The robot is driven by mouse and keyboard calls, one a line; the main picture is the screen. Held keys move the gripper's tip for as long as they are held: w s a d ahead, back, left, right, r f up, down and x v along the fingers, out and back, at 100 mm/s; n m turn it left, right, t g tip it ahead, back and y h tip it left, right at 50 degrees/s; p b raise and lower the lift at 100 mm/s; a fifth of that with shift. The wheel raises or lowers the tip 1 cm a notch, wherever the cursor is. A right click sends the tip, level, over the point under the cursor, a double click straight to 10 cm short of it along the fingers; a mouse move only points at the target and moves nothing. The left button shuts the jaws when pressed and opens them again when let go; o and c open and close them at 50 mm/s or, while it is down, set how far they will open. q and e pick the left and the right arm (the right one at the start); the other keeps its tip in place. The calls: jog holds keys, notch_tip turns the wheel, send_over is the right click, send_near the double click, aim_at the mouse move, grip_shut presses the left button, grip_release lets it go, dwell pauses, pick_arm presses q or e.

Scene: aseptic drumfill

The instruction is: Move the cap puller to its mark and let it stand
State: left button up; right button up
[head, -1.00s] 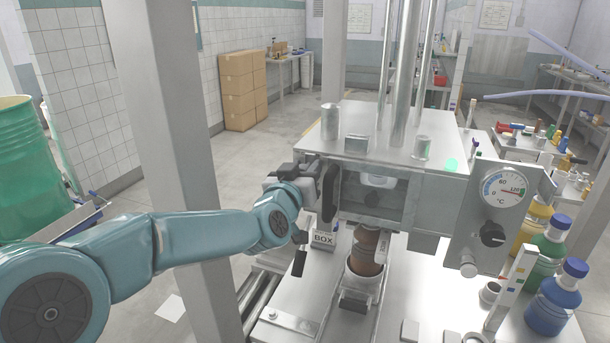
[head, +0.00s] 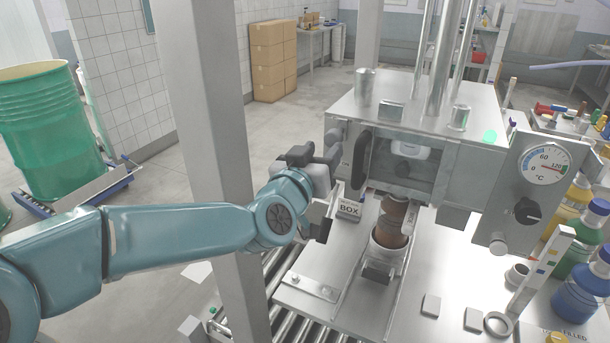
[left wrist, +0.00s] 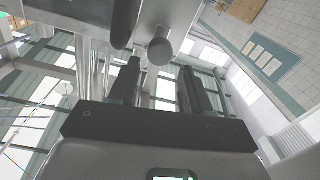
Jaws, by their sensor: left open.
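No object can be surely told as the cap puller. A pale green round mark (head: 490,137) shows on the steel top of the machine housing (head: 425,95). Also on that top stand a taller steel cylinder (head: 365,86), a low steel block (head: 391,110) and a shorter cylinder (head: 460,117). My left gripper (head: 322,165) is left of the housing, beside its black handle (head: 361,158), apart from it in the picture. In the left wrist view its two dark fingers (left wrist: 157,78) are spread with nothing between them; a grey round knob (left wrist: 160,51) shows beyond. My right gripper is out of view.
A dial panel (head: 540,175) juts out at right, near coloured bottles (head: 583,285). A grey post (head: 215,140) stands behind my left arm. A green drum (head: 50,130) is far left.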

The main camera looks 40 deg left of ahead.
pick_arm(q)
jog(key=v, duration=0.8)
dwell(0.4)
